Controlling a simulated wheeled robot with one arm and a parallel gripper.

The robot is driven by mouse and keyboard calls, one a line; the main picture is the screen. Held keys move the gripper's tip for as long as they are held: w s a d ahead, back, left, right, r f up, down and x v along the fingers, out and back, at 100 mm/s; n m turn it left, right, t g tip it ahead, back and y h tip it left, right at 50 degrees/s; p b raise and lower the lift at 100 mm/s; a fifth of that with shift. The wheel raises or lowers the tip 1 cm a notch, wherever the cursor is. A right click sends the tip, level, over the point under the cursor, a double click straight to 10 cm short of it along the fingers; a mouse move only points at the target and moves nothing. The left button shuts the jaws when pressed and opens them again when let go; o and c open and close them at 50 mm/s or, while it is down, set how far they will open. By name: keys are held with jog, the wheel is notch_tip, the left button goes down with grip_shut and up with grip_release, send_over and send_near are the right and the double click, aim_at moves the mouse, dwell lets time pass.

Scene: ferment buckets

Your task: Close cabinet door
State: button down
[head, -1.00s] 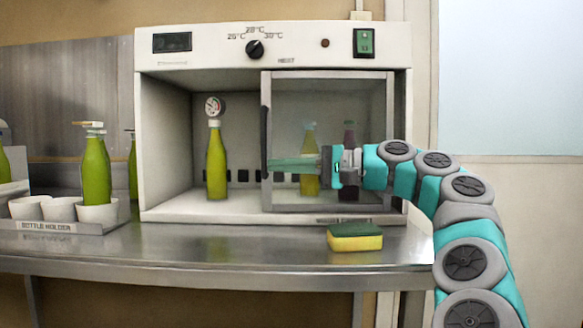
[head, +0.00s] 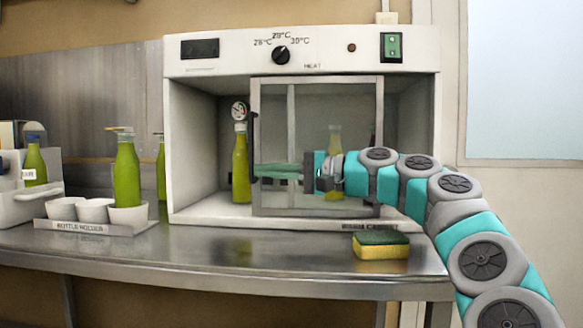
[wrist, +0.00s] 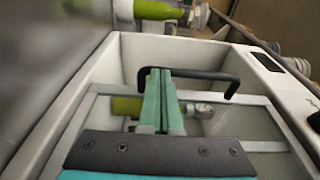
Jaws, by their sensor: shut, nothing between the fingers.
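The white cabinet (head: 300,62) stands on the steel counter with its front partly open. Its glass-paned sliding door (head: 318,100) has a grey frame and covers the middle of the opening. Gaps show at its left and right. The dark door handle (head: 252,140) is at the door's left edge. It also shows in the wrist view as a black bar (wrist: 205,74). My gripper (head: 256,171) is shut and empty, with its teal fingers pointing left across the door front to the handle. In the wrist view the fingertips (wrist: 160,72) overlap the handle; contact is unclear.
A green bottle (head: 240,175) with a gauge stands inside at left; another (head: 335,138) shows behind the glass. A yellow-green sponge (head: 380,246) lies on the counter (head: 250,258) in front. A bottle holder (head: 85,228) with cups and a bottle stands to the left.

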jog(key=s+p+x, duration=0.2)
jog(key=x, duration=0.7)
jog(key=s+a+p+x, duration=0.1)
jog(key=s+p+x, duration=0.1)
jog(key=x, duration=0.7)
jog(key=shift+w, duration=0.3)
jog(key=shift+r, duration=0.15)
